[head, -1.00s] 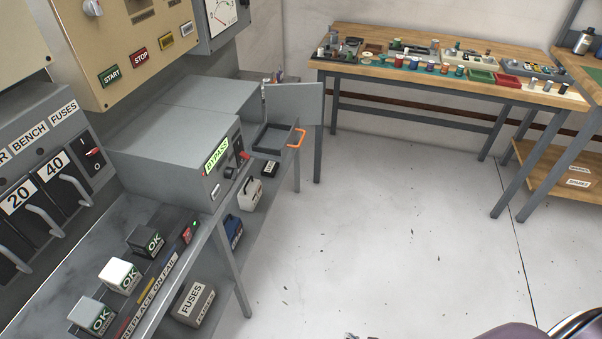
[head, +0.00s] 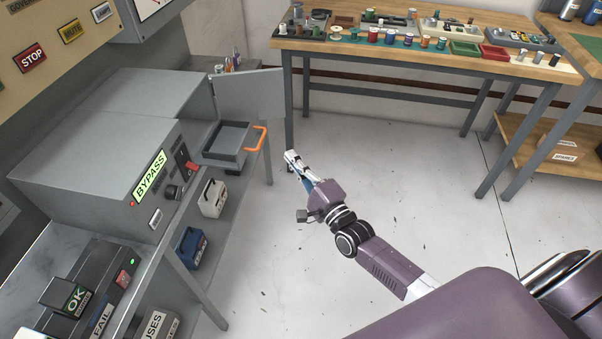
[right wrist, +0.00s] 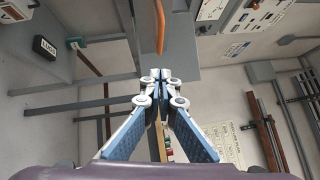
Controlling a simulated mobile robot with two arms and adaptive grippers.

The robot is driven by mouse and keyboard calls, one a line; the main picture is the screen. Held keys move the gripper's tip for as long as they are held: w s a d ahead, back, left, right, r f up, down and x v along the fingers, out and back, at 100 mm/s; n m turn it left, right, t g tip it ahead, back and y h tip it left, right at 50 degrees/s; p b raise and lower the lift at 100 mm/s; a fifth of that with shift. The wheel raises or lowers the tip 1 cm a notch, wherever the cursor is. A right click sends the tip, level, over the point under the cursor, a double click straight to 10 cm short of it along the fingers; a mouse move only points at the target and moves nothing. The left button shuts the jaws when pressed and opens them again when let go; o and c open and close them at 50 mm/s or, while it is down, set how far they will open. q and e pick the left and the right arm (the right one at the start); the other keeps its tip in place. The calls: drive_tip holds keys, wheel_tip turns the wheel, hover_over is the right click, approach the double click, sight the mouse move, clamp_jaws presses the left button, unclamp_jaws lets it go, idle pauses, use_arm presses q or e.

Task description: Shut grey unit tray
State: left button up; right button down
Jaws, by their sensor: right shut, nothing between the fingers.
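The grey unit (head: 115,150) stands on the bench at the left in the head view, marked BYPASS. Its tray (head: 230,138) is pulled out at the unit's far end and has an orange handle (head: 260,139). A grey door (head: 250,93) stands open behind the tray. My right gripper (head: 291,155) is shut and empty, a little right of the handle and apart from it. In the right wrist view the shut fingertips (right wrist: 160,74) point toward the orange handle (right wrist: 159,28), with a gap between. My left gripper is not in view.
A shelf under the bench holds a white box (head: 213,198) and a blue box (head: 191,247). A wooden workbench (head: 420,55) with spools and trays stands at the back. The floor between is clear.

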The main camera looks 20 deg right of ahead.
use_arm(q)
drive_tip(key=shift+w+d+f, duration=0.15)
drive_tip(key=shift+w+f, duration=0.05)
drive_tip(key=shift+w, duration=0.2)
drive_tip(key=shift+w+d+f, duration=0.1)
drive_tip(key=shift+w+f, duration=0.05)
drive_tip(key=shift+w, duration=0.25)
use_arm(e)
drive_tip(key=w+a+r, duration=0.1)
drive_tip(key=w+a, duration=0.2)
drive_tip(key=w, duration=0.2)
drive_tip(key=shift+w+a, duration=0.2)
drive_tip(key=shift+a, duration=0.2)
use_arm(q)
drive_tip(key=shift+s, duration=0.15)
use_arm(e)
drive_tip(key=shift+r, duration=0.1)
